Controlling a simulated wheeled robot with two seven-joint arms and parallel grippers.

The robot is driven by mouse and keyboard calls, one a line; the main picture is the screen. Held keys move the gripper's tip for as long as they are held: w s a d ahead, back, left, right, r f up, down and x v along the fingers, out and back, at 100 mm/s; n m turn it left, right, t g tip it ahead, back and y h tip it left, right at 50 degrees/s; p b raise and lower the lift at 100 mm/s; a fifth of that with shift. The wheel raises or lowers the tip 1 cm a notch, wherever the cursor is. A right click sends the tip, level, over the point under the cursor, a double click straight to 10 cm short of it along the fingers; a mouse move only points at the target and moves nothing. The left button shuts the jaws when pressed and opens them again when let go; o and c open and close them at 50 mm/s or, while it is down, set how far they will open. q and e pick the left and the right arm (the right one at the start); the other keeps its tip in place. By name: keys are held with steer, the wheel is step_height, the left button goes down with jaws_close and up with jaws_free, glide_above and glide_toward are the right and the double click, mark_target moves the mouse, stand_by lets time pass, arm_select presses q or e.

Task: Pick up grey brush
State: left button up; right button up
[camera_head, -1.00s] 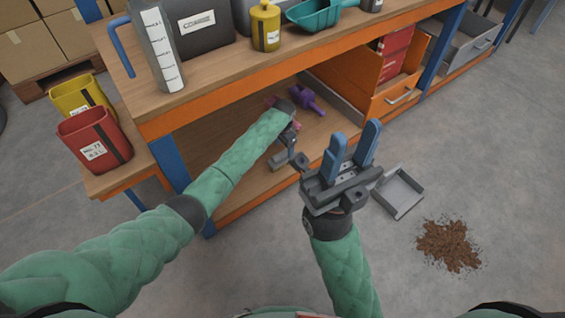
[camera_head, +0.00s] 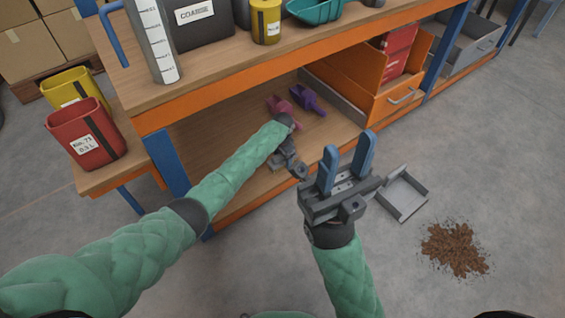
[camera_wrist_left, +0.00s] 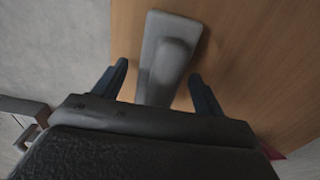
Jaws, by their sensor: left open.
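The grey brush (camera_wrist_left: 168,52) lies on the wooden lower shelf in the left wrist view. My left gripper (camera_wrist_left: 158,72) is open, with one dark blue finger on each side of the brush; I cannot tell whether either touches it. In the head view my left gripper (camera_head: 291,165) reaches down to the lower shelf near its front edge, and the wrist hides most of the brush. My right gripper (camera_head: 347,165) is raised in front of the shelf, its two blue fingers apart and empty.
A pink scoop (camera_head: 278,105) and a purple scoop (camera_head: 308,101) lie farther back on the lower shelf (camera_head: 222,130). An orange drawer unit (camera_head: 385,88) stands to the right. A grey dustpan (camera_head: 402,194) and a brown spill (camera_head: 455,248) are on the floor.

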arm_select(q)
steer(key=shift+r, duration=0.1)
steer(key=shift+c, duration=0.4)
steer(key=c, duration=1.2)
